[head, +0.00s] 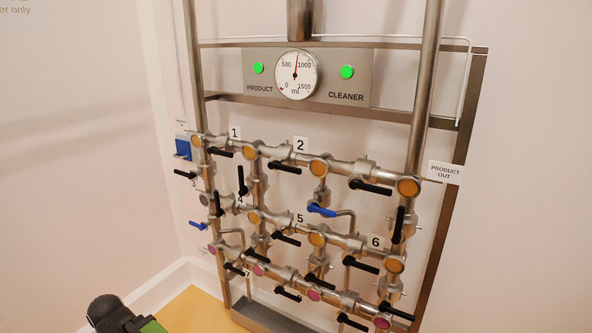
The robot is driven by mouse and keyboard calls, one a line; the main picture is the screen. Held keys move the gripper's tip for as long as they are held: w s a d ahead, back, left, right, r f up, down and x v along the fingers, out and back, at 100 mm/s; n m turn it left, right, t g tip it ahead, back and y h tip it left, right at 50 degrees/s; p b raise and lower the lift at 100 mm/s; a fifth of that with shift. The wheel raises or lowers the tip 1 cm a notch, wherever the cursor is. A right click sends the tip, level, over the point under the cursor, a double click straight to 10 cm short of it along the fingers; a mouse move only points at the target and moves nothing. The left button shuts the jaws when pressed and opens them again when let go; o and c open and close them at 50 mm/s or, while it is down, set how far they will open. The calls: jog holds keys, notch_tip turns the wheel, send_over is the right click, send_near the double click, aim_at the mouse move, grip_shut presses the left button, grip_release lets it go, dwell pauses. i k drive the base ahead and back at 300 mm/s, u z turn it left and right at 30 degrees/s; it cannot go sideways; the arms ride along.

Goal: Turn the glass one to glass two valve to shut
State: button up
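A steel pipe rig with three sloping rows of pipes and valves stands against the wall. In the top row, orange round glasses (250,152) sit at the pipe junctions. Near label 1 (234,133) is a black lever (221,152), lying roughly along the pipe. Near label 2 (300,144) is another black lever (287,167), also lying roughly along the pipe. A third top-row lever (371,187) is farther right. No tag names the glass one to glass two valve, so I cannot tell which lever it is. My gripper's fingers are not in view; a dark and green part shows at bottom left.
Black upright levers (241,180) and a blue lever (321,210) sit on the vertical pipes. More black levers crowd the lower rows. A gauge panel (350,92) with a dial and two green lights is above.

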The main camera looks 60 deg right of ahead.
aim_at(272, 165)
jog(key=i, duration=0.95)
jog(key=u, duration=0.05)
